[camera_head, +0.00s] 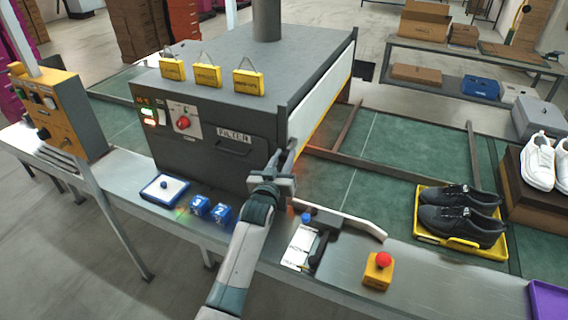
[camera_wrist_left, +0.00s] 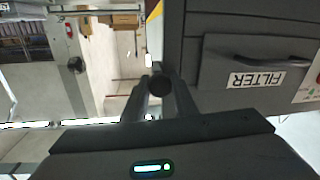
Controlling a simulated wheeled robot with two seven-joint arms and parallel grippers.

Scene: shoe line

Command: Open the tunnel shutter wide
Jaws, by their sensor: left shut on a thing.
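The grey tunnel (camera_head: 225,70) stands over the green conveyor. Its shutter (camera_head: 318,98), a white panel with a yellow lower edge, is on the tunnel's right side. An orange glow shows low by the near end of that side; how far the shutter is open I cannot tell. My left gripper (camera_head: 284,178) is at the tunnel's near right corner. In the left wrist view its fingers (camera_wrist_left: 161,98) are closed around a dark round knob (camera_wrist_left: 160,84), which looks like the shutter's handle. Its link to the panel is hidden. My right gripper is out of view.
Blue numbered blocks (camera_head: 210,208) and a white-topped blue tray (camera_head: 164,190) lie on the front ledge. A red button box (camera_head: 377,270) stands to the right. Black shoes (camera_head: 460,213) sit on a yellow tray (camera_head: 428,238) on the green belt (camera_head: 385,160).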

